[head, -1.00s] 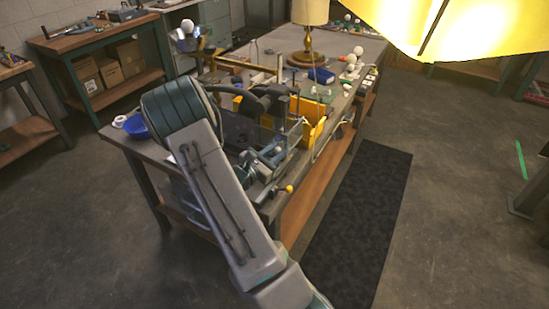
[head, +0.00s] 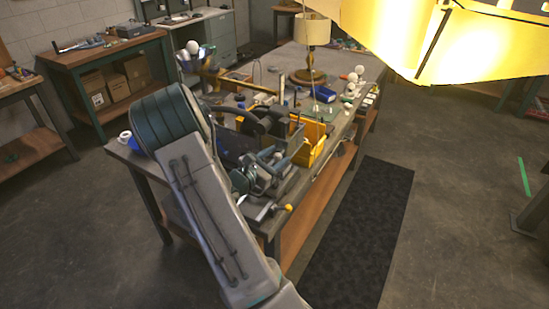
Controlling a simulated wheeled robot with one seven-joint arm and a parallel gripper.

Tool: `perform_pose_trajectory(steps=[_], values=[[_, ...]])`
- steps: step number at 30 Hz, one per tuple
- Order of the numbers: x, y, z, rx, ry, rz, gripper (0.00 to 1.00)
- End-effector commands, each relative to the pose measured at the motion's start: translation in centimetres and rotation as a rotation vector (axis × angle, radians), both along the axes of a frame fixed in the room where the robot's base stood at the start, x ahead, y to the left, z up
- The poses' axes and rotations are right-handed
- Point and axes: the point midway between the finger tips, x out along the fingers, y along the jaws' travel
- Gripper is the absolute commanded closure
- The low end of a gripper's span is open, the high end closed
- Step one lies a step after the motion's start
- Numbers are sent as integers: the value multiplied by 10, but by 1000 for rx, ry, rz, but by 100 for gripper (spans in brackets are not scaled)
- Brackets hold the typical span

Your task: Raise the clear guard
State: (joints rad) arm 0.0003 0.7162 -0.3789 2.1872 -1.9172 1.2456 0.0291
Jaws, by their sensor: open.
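A smoky see-through panel (head: 236,146), which looks like the clear guard, stands upright on the near end of the workbench (head: 262,88), partly behind my arm. Its lower edge and hinge are hard to make out. Teal and grey parts crowd just right of it, with a yellow-knobbed lever (head: 287,207) at the bench's front edge. My gripper (head: 272,166) seems to be among these parts, open, close to the panel's right side. Its fingertips are small and blend with the machine, so I cannot tell whether it touches the panel.
A yellow bin (head: 312,148) and black curved parts (head: 254,122) stand behind the machine. A lamp (head: 311,45) stands farther back beside a blue tray (head: 324,94). A large lit yellow shade (head: 455,40) fills the upper right. A dark mat (head: 355,235) lies on open floor to the right.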

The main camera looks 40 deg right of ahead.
Motion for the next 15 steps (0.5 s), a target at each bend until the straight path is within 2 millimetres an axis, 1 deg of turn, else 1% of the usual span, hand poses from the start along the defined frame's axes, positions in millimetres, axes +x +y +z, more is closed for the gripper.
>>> perform_pose_trajectory(steps=[5, 8, 15], values=[[0, 14, -2, 1, -1, 3, 55], [-3, 32, -3, 2, -1, 5, 55], [-9, 87, -3, 2, -2, 6, 55]])
